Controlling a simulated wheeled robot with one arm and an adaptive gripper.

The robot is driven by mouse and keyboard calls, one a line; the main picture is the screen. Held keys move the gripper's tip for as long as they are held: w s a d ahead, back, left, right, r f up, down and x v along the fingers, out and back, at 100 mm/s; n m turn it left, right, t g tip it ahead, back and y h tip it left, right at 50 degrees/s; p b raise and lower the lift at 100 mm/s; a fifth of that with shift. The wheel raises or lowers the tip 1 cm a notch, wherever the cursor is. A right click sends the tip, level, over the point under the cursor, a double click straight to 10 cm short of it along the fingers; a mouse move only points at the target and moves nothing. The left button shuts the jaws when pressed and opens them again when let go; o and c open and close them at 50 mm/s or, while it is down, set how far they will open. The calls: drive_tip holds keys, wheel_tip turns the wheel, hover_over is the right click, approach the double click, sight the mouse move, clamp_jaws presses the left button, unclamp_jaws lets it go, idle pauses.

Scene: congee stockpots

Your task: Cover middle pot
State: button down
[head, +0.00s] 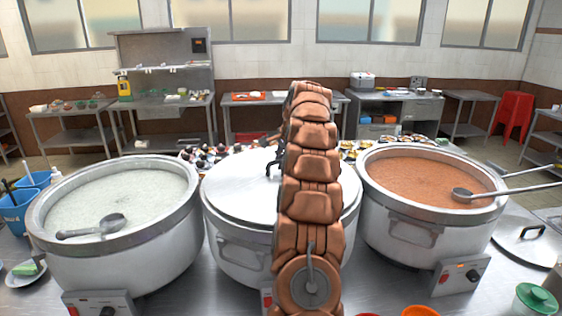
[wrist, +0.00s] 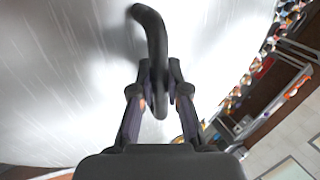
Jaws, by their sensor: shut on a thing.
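The middle pot (head: 240,252) is a large steel stockpot between two others. A shiny metal lid (head: 232,190) lies across its top and looks level, close to the rim; I cannot tell whether it touches all around. My arm hides the lid's right-centre part. The lid's dark curved handle shows beside my arm and in the wrist view (wrist: 153,32). My gripper (wrist: 160,98) is shut on this handle, with one finger on each side. In the head view my gripper is mostly hidden behind the arm.
The left pot (head: 60,247) holds white congee and a ladle (head: 92,229). The right pot (head: 392,232) holds reddish-brown congee and ladles. Another lid (head: 510,240) lies at the right. Small bowls and dishes stand behind the pots.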

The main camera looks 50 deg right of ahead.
drive_tip(key=shift+f, duration=0.25)
idle(0.7)
drive_tip(key=c, duration=1.1)
unclamp_jaws()
drive_tip(key=shift+v, duration=3.7)
